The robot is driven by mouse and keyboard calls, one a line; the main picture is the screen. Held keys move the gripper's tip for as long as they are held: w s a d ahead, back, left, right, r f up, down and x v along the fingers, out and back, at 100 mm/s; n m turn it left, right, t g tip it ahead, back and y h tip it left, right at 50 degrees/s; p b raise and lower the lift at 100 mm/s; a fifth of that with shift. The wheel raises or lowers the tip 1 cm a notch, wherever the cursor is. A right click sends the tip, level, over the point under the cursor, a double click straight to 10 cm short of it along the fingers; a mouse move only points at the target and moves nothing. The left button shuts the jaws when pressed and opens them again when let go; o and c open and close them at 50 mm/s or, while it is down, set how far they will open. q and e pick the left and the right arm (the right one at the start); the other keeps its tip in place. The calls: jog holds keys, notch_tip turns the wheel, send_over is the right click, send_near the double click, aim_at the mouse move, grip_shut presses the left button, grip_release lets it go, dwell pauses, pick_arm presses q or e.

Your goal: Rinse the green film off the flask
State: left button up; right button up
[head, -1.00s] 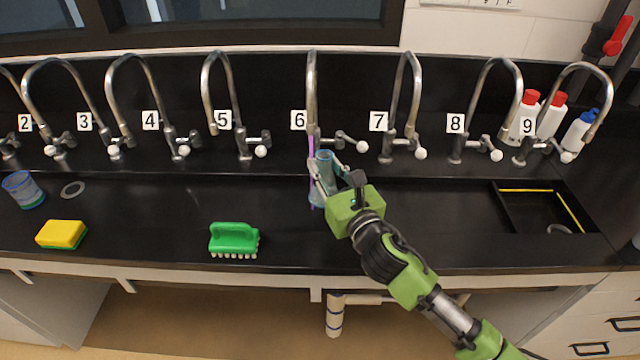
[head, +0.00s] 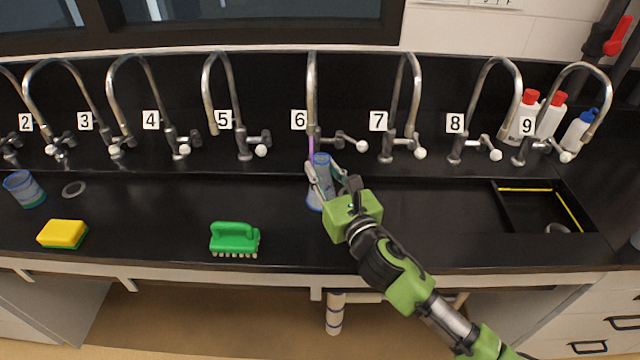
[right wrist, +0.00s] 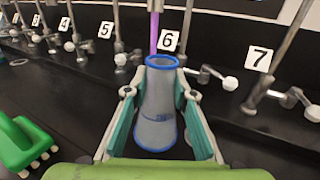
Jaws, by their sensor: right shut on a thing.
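The flask (head: 325,174) is a clear bluish cone with a blue rim, upright at tap 6 (head: 312,90). My right gripper (head: 322,185) is shut around its sides; the right wrist view shows the flask (right wrist: 158,110) between the two fingers (right wrist: 160,125). The wall facing the wrist camera looks clear grey-blue, with no green on it. A thin purple stream (right wrist: 154,35) falls from tap 6 to the back left of the rim; I cannot tell whether it enters the mouth. The far side of the flask is hidden. My left gripper is out of view.
A green brush (head: 235,238) and a yellow sponge (head: 62,233) lie on the black counter. A blue-rimmed beaker (head: 24,188) stands far left. Numbered taps line the back. A sink (head: 510,215) and several bottles (head: 577,132) are at right.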

jog(key=shift+d+p+v, duration=0.2)
jog(key=shift+p+v, duration=0.15)
jog(key=shift+v, duration=0.85)
jog(key=shift+d+p+v, duration=0.2)
jog(key=shift+p+v, duration=0.1)
jog(key=shift+v, duration=0.95)
jog(key=shift+s+d+r, duration=0.1)
jog(key=shift+s+d, duration=0.6)
jog(key=shift+s, duration=0.15)
jog(key=s+d+r+p, duration=0.2)
jog(key=s+r+p, duration=0.2)
jog(key=shift+d+p, duration=0.3)
jog(key=shift+d, duration=0.1)
